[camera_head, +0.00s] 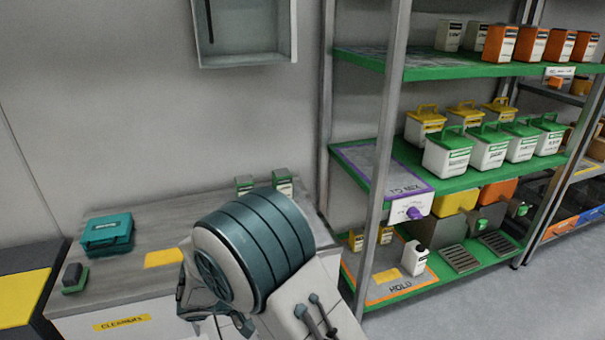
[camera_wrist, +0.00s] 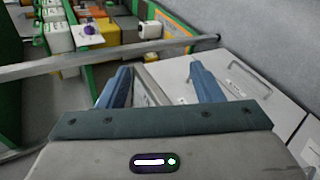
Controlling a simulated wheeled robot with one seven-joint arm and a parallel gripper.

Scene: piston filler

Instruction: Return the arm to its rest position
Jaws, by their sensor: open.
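My gripper (camera_wrist: 160,70) shows in the wrist view with its two blue fingers spread wide apart. Nothing is held between them. Past the fingers are a grey metal bar and a pale cabinet front with handles. My arm (camera_head: 255,245) fills the lower middle of the head view, in front of the cleaners counter (camera_head: 75,304) and close to the left shelf post. Its thick teal and white joint hides part of the counter. I cannot make out the gripper's fingers in the head view.
A green shelf rack (camera_head: 460,65) with white, yellow and orange containers stands to the right. A white bottle (camera_head: 414,258) is on the lower shelf's HOLD area. A teal case (camera_head: 107,234) and a dark block (camera_head: 73,275) sit on the counter. A wall box (camera_head: 245,58) hangs above.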

